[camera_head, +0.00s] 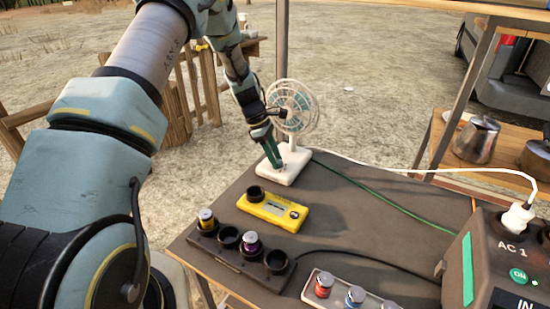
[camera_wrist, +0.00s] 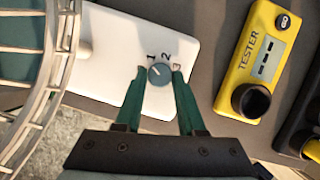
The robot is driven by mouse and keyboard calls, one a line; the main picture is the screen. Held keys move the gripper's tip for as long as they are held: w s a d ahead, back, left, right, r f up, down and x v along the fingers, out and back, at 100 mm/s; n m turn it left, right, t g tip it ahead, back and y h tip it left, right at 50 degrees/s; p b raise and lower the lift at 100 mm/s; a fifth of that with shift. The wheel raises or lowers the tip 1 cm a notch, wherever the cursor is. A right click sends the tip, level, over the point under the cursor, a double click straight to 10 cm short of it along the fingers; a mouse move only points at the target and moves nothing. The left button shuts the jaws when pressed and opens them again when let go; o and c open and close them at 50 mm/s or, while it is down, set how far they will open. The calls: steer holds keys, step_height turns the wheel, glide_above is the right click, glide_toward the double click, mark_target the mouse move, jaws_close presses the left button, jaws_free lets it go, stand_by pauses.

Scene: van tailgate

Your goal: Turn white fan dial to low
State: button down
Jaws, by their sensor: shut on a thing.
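The white fan (camera_head: 292,106) stands upright at the far left corner of the table, with its cage turned partly toward me. Its white base (camera_head: 290,168) also shows in the wrist view (camera_wrist: 105,55). A small grey-blue round dial (camera_wrist: 159,74) sits on the base, with the marks 1 and 2 beside it and a reddish mark at its right. The dial has a light pointer line, but its exact setting is too small to tell. My gripper (camera_head: 275,161) reaches down over the base. Its green fingers (camera_wrist: 159,82) are shut on the dial, one on each side.
A yellow tester (camera_head: 272,208) lies near the fan base. A dark holder (camera_head: 240,258) with colored cells is in front. The AC power box (camera_head: 505,255) stands at right, with white and green cables crossing the table. The table's middle is mostly clear.

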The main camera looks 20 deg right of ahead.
mark_target(286, 129)
steer(key=shift+w+d+m+g+y, duration=0.1)
steer(key=shift+m+g+y, duration=0.3)
steer(key=shift+m, duration=1.1)
steer(key=c, duration=0.5)
jaws_free()
steer(key=b+v, duration=0.3)
steer(key=v, duration=0.7)
steer(key=shift+w+r, duration=0.15)
steer(key=shift+r, duration=0.2)
